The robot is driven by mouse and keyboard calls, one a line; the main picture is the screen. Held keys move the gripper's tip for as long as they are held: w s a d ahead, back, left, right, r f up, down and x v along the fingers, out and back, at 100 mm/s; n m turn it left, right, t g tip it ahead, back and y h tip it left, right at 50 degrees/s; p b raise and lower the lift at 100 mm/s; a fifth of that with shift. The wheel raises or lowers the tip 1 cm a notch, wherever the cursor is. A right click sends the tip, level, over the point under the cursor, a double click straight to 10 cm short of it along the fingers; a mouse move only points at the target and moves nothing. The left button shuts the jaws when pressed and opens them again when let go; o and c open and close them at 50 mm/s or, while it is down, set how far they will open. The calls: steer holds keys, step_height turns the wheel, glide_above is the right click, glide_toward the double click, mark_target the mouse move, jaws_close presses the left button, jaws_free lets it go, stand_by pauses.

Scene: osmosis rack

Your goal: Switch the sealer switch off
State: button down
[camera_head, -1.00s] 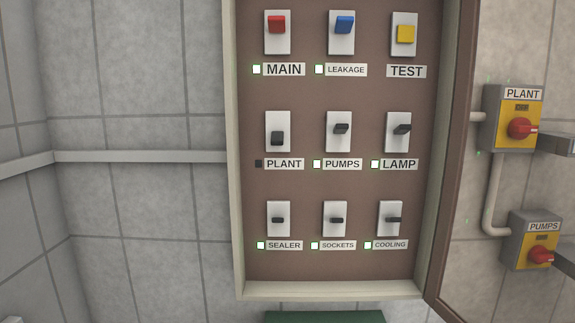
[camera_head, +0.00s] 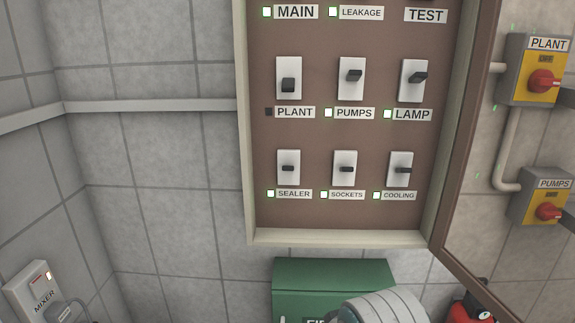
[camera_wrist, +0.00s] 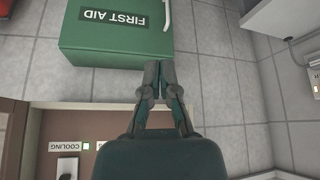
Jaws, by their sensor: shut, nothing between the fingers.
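The sealer switch (camera_head: 288,168) is a black lever on a white plate, bottom left in the open brown switch panel (camera_head: 320,138). Its label reads SEALER (camera_head: 293,194), and the small light beside it is lit. In the wrist view my gripper (camera_wrist: 160,66) is shut and empty, its fingertips in front of the edge of the green first aid box (camera_wrist: 115,30). The cooling switch (camera_wrist: 67,168) shows at the lower left there, with its label upside down. The sealer switch is not in the wrist view. My fingers are not visible in the head view.
The sockets switch (camera_head: 345,169) is right of the sealer switch, and the plant switch (camera_head: 288,84) is above it. The panel's open door frame (camera_head: 465,150) stands at the right. The mixer box (camera_head: 38,292) is at lower left. The tiled wall left of the panel is mostly clear.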

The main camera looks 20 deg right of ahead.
mark_target(289, 154)
steer(key=w+r+m+t+h, duration=0.1)
steer(key=w+r, duration=0.6)
steer(key=r, duration=0.3)
steer(key=w+r+m+t+h, duration=0.1)
steer(key=w+r, duration=0.6)
steer(key=r, duration=0.3)
steer(key=w+a+r+m+t+h, duration=0.1)
steer(key=w+r+t, duration=0.1)
steer(key=w+r, duration=0.5)
step_height(289, 154, up, 3)
steer(key=shift+r+m, duration=0.1)
steer(key=shift+m, duration=0.2)
steer(key=x, duration=1)
steer(key=shift+w+f, duration=0.1)
steer(key=shift+f, duration=0.15)
steer(key=shift+s+a+f, duration=0.15)
steer(key=shift+s+f, duration=0.5)
steer(key=shift+f, duration=0.25)
steer(key=shift+s+a+f, duration=0.15)
steer(key=shift+s+f, duration=0.15)
steer(key=shift+f, duration=0.4)
steer(key=shift+w+f, duration=0.1)
